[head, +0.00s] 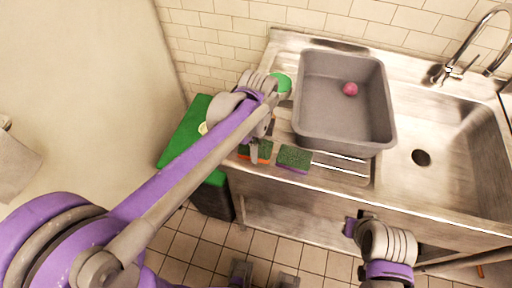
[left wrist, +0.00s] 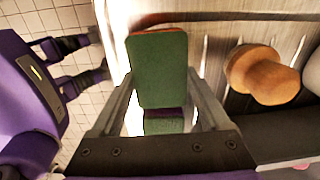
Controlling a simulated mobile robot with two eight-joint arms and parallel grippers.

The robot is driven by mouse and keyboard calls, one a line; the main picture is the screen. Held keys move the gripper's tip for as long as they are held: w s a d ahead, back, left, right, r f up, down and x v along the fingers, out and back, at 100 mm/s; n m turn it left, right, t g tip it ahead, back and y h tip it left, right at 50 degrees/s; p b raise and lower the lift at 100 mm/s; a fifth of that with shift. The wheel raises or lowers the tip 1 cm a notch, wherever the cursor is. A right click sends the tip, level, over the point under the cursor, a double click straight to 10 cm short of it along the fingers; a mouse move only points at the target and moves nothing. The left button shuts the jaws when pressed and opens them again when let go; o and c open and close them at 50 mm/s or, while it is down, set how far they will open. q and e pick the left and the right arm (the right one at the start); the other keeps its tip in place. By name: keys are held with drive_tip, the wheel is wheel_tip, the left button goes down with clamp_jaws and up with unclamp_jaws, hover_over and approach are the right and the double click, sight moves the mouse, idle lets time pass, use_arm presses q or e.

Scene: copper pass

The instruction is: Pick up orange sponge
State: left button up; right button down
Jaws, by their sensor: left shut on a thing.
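The orange sponge (head: 265,149), with a green scouring top, is at the front left of the metal drainboard. My left gripper (head: 256,152) is shut on it, partly covering it in the head view. In the left wrist view the sponge's green face (left wrist: 158,70) fills the space between the fingers (left wrist: 160,100). I cannot tell whether it is clear of the drainboard. A second sponge (head: 295,157), green over purple, lies just to its right; it also shows in the left wrist view (left wrist: 164,125). My right gripper (head: 354,222) is empty in front of the counter; its opening is unclear.
A grey basin (head: 325,128) holding a pink ball (head: 350,89) stands behind the sponges. The sink (head: 455,135) and tap (head: 452,70) are at right. A round green item (head: 282,83) and a brown rounded object (left wrist: 262,74) are near. A green-lidded bin (head: 185,135) stands left.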

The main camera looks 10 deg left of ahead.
use_arm(q)
wheel_tip(320, 180, up, 10)
drive_tip(key=shift+p, duration=0.35)
drive_tip(key=o, duration=0.7)
drive_tip(key=c, duration=0.6)
drive_tip(key=shift+s+f, duration=0.1)
